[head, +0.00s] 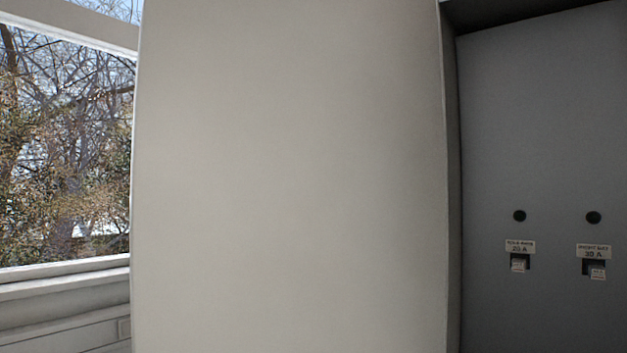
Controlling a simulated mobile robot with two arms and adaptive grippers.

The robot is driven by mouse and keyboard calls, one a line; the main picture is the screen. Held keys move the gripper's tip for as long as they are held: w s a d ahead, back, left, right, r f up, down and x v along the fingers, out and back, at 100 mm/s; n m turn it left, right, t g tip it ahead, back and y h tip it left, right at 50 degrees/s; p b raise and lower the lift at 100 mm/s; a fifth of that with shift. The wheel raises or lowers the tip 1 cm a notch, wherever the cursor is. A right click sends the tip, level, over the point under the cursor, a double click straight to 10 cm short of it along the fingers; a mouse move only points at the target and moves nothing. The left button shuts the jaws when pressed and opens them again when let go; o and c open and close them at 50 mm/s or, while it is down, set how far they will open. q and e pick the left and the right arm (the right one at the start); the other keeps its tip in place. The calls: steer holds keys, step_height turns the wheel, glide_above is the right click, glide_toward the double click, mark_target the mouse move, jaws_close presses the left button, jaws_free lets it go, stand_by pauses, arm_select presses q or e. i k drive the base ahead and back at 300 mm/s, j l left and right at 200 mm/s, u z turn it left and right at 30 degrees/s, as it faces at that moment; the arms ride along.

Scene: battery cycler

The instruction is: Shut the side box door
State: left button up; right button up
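A large plain light-grey panel (290,180) fills the middle of the head view from top to bottom. It looks like the side box door, standing open, though its hinge and handle do not show. To its right is a dark grey recessed panel (545,120), uncovered, seemingly the box interior. It carries two round black spots and two small switches, a left switch (518,265) labelled 20 A and a right switch (597,273) labelled 30 A. Neither of my grippers is in view.
A window (65,150) with trees outside is at the left, above a pale sill (60,280) and wall. The light-grey panel is very close and hides what lies behind it. No floor or free room shows.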

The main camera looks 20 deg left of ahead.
mark_target(287, 182)
steer(key=j+z, duration=0.45)
steer(key=j, duration=0.25)
steer(key=j+z, duration=0.45)
steer(key=j, duration=0.3)
steer(key=k+j+z, duration=0.15)
steer(key=j+z, duration=0.25)
steer(key=j, duration=0.3)
steer(key=j+z, duration=0.15)
steer(key=j, duration=0.35)
steer(key=i+j+z, duration=0.15)
steer(key=j, duration=0.4)
